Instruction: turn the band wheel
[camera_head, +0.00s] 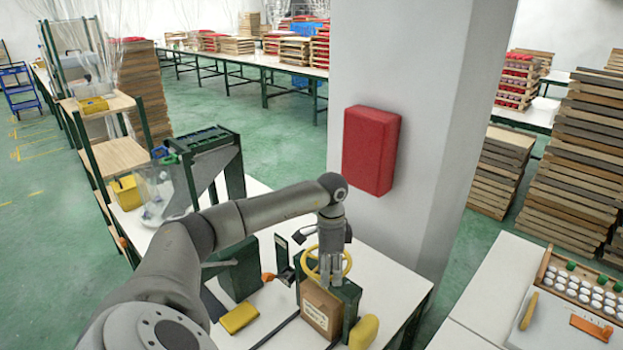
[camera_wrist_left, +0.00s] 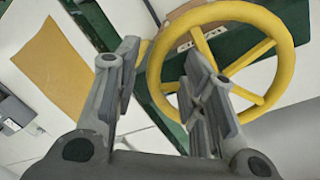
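The yellow band wheel (camera_head: 347,264) is mounted on a dark green machine (camera_head: 349,297) on the white table. My left gripper (camera_head: 330,282) points down at the wheel and hides part of it. In the left wrist view the wheel (camera_wrist_left: 286,62) shows its round rim and several spokes. There my left gripper (camera_wrist_left: 160,72) is open, with a clear gap between its fingers. One finger lies across the wheel's inside and the other is outside its left rim. The rim appears between them; whether either finger touches it I cannot tell. My right gripper is not in view.
A cardboard-brown box (camera_head: 320,309) stands against the machine's front. A yellow block (camera_head: 239,316) and another yellow object (camera_head: 364,332) lie nearby. A white pillar with a red pad (camera_head: 371,150) rises behind the table. A tray of white pieces (camera_head: 580,285) is at the right.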

